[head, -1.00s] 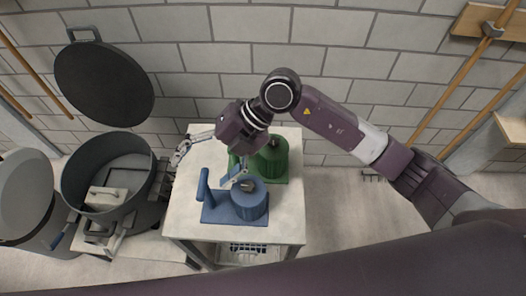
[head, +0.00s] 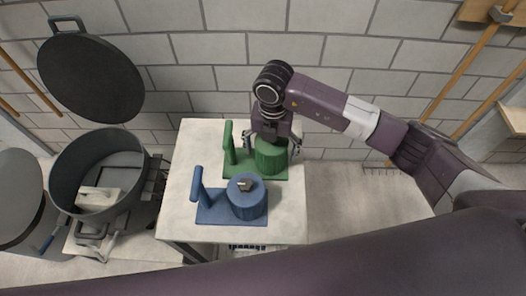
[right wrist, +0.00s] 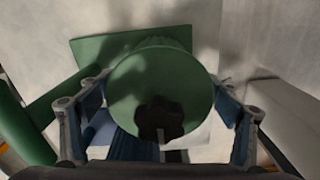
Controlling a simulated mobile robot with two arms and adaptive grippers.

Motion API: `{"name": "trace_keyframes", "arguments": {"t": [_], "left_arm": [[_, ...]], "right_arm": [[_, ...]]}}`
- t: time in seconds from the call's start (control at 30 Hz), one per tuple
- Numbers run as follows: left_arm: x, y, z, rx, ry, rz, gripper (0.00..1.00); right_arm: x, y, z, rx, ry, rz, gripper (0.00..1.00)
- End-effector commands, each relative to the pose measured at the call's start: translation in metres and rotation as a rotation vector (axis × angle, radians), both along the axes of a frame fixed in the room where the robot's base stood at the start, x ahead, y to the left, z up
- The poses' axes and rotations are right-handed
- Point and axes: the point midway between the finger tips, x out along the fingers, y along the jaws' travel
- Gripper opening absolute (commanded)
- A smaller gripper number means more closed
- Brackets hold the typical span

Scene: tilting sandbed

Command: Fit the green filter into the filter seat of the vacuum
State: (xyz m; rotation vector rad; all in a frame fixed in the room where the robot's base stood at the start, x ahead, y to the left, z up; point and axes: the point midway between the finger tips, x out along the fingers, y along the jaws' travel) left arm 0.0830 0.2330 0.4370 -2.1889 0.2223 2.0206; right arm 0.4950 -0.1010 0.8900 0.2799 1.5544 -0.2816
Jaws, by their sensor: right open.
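The green filter (head: 270,157) is a ribbed drum on a green stand (head: 229,142) with an upright post, at the back of the table. My right gripper (head: 273,143) is over it, open. In the right wrist view, the green filter (right wrist: 160,82) shows its round top and a dark lobed knob. The fingers (right wrist: 158,112) are spread on either side of it; whether they touch it I cannot tell. The vacuum (head: 64,186) is an open grey drum at the left, its dark lid (head: 91,78) raised. The filter seat is not clear. My left gripper is not in view.
A blue filter (head: 247,204) with a grey knob stands on a blue stand (head: 208,211), just in front of the green one. The pale table (head: 180,165) is clear on its left side. A brick wall (head: 205,48) stands behind; long-handled tools lean at the right.

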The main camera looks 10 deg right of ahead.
Motion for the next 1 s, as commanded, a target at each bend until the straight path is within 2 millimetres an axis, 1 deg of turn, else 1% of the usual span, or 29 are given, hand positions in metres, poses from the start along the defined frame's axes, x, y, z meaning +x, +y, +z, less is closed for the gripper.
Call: {"name": "trace_keyframes", "arguments": {"t": [0.03,0.1,0.2,0.43,0.47,1.0], "left_arm": [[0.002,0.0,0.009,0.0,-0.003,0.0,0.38],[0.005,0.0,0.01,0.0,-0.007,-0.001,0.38],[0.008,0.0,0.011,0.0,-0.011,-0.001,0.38],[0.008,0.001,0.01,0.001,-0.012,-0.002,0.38],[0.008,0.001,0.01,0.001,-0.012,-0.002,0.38],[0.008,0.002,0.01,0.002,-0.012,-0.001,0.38]], "right_arm": [[-0.001,0.0,-0.004,0.0,0.004,-0.001,0.83],[-0.001,0.001,-0.015,0.0,0.003,0.0,0.83],[0.0,0.0,-0.024,0.0,0.001,0.0,0.83],[0.0,0.0,-0.026,0.001,0.0,0.001,0.83],[0.0,0.0,-0.026,0.001,0.0,0.001,0.81],[0.0,0.0,-0.026,0.001,0.0,0.001,0.22]]}}
